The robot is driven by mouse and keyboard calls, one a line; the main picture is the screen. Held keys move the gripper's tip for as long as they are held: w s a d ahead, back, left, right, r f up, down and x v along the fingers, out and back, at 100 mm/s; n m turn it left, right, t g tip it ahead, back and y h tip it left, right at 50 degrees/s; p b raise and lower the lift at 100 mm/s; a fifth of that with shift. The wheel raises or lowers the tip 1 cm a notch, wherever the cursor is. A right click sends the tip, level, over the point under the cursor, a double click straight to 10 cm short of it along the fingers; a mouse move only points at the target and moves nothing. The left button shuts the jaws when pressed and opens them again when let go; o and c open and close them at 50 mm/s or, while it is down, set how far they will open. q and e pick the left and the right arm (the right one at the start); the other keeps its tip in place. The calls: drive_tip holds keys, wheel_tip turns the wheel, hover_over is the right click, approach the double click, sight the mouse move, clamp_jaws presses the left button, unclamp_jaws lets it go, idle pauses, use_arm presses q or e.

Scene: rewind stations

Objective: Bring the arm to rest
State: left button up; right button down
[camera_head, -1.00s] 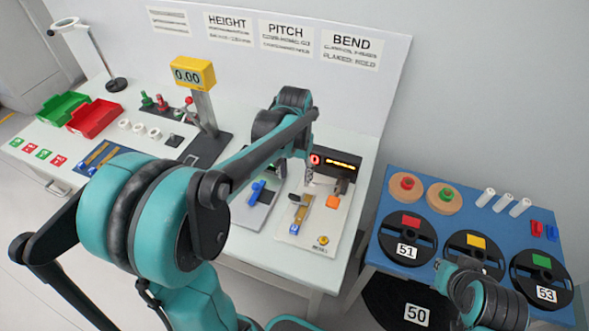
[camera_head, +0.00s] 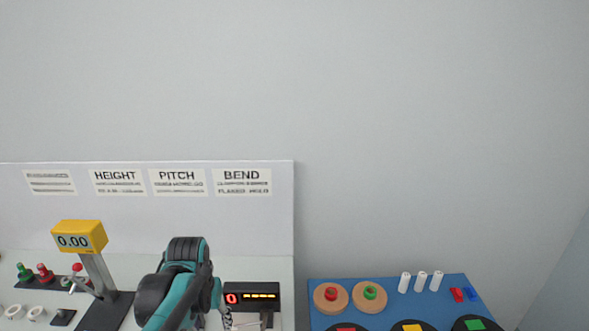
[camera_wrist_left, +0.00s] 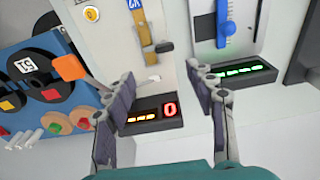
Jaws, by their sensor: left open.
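My left arm (camera_head: 180,285) rises at the bottom of the head view, in front of the bench's sign panel. My left gripper (camera_wrist_left: 163,90) is open in the left wrist view, its two dark padded fingers apart with nothing held. Between and beyond the fingers is a black display box (camera_wrist_left: 148,116) with a red 0 and yellow bars. In the head view this display (camera_head: 252,291) stands just right of the arm, and the gripper is mostly cut off or hidden. My right arm is not in view.
A yellow 0.00 gauge (camera_head: 80,237) stands left of the arm. A blue table (camera_head: 440,295) with spools and white tubes is at the right. The wrist view shows an orange-tipped lever (camera_wrist_left: 70,67), a blue slider (camera_wrist_left: 226,30) and a green-bar display (camera_wrist_left: 243,72) near the fingers.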

use_arm(q)
drive_tip(key=s+d+t, duration=0.4)
drive_tip(key=s+t, duration=0.2)
drive_tip(key=s, duration=0.4)
drive_tip(key=shift+s, duration=0.3)
